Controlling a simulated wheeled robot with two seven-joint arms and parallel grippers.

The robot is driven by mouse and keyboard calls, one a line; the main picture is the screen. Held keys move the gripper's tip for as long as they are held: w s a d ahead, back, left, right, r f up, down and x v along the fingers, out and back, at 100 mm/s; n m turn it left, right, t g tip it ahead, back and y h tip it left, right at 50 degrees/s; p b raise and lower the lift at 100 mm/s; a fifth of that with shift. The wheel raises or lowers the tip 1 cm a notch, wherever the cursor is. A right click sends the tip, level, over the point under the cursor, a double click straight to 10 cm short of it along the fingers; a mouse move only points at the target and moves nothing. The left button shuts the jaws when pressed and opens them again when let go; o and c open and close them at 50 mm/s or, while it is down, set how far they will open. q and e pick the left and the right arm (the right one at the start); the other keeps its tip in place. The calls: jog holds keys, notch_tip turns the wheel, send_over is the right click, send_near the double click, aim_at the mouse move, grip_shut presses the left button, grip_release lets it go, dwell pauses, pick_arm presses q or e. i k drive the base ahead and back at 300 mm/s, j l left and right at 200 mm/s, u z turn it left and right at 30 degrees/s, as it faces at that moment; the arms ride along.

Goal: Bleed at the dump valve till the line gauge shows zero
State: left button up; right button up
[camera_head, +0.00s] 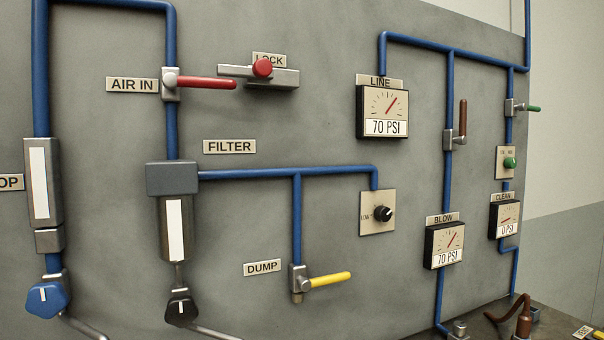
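The dump valve (298,280) sits at the foot of a blue branch pipe, beside its DUMP label (263,268). Its yellow lever (330,279) points right, across the vertical pipe. The line gauge (383,112) reads 70 PSI, with its red needle pointing up and right. The air-in valve (171,84) has a red lever (207,82) pointing right, across its pipe. Neither of my grippers is in view.
A lock slide with a red knob (262,68) is right of the red lever. The blow gauge (444,245) reads 70 PSI below an upright brown lever (463,118). The clean gauge (504,220) reads 0 PSI. The filter (173,178) hangs left of the dump valve.

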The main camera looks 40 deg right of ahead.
aim_at(305, 284)
jog(key=z, duration=1.3)
